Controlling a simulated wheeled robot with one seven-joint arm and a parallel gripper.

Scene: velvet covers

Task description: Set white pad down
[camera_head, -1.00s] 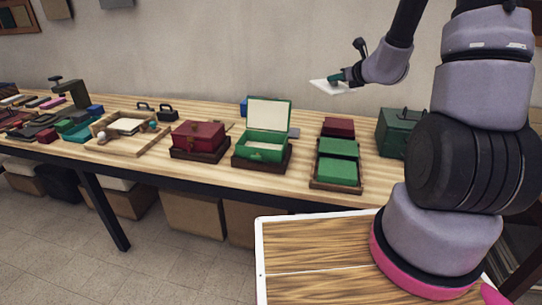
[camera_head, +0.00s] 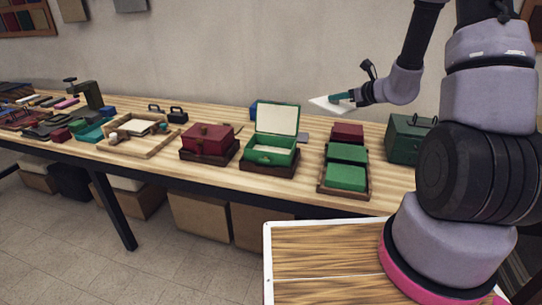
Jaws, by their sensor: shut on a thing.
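The white pad (camera_head: 325,106) is a thin flat piece, held tilted in the air above the back of the table. My gripper (camera_head: 343,98) is shut on the edge of the pad. Its fingertips look dark green and hide part of the pad's right side. An open green box (camera_head: 275,157) with a white lining stands on a dark base, below and left of the pad. A tray (camera_head: 324,187) with green and dark red blocks stands below the pad, to the right of that box.
A closed dark red box (camera_head: 208,140) stands left of the open box. A dark green case (camera_head: 408,140) stands right of the tray. A wooden tray (camera_head: 152,151) and many small items fill the table's left. A bare strip of table (camera_head: 225,184) runs along the front edge.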

